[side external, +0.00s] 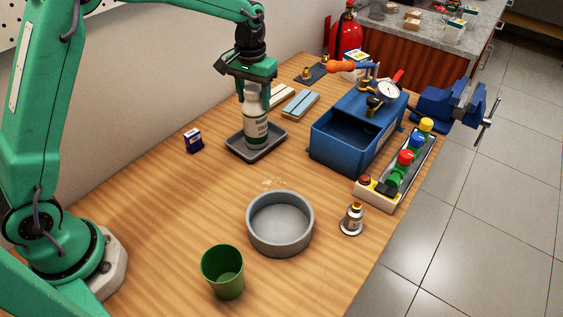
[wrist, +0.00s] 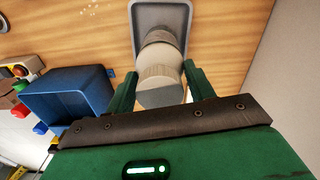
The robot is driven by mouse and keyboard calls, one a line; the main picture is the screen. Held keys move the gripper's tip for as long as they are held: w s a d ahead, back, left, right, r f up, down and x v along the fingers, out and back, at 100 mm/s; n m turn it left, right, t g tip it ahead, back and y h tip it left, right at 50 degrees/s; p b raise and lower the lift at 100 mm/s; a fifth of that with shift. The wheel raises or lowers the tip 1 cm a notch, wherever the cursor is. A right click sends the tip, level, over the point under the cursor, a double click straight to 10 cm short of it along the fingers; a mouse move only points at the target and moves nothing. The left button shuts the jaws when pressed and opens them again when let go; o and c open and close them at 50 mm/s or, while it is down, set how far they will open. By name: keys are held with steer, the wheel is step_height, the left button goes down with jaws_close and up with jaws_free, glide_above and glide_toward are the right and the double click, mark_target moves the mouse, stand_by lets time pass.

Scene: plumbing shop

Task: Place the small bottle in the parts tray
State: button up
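The small bottle (side external: 255,118) is white with a green-lettered label and stands upright, with its base at or just above the floor of the dark grey parts tray (side external: 276,150). In the wrist view the bottle's pale round top (wrist: 160,90) faces me, with the tray (wrist: 144,14) behind it. My gripper (side external: 250,85) is above the tray, pointing down. In the wrist view my gripper (wrist: 160,76) has one finger on each side of the bottle, close against it. Whether the base touches the tray is hard to tell.
A blue bin (side external: 345,145) stands right of the tray; it also shows in the wrist view (wrist: 75,100).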

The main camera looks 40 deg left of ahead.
steer(key=o, duration=0.4)
steer(key=shift+o, duration=0.2)
steer(key=shift+r, duration=0.15)
step_height(320, 180, up, 12)
steer(key=shift+f, duration=0.15)
stand_by(0.7)
steer(key=s+a+r+t, duration=0.1)
steer(key=s+r, duration=0.2)
steer(key=s, duration=0.4)
steer(key=s+a+r+t, duration=0.1)
steer(key=s+r+t, duration=0.15)
steer(key=s, duration=0.45)
steer(key=s+f+m+t, duration=0.1)
steer(key=s+f, duration=0.1)
steer(key=s, duration=0.5)
steer(key=s+f+t, duration=0.1)
steer(key=s+f, duration=0.2)
steer(key=s, duration=0.4)
steer(key=shift+s+a+f+m, duration=0.25)
steer(key=shift+s+a+m, duration=0.05)
steer(key=shift+a+m, duration=0.1)
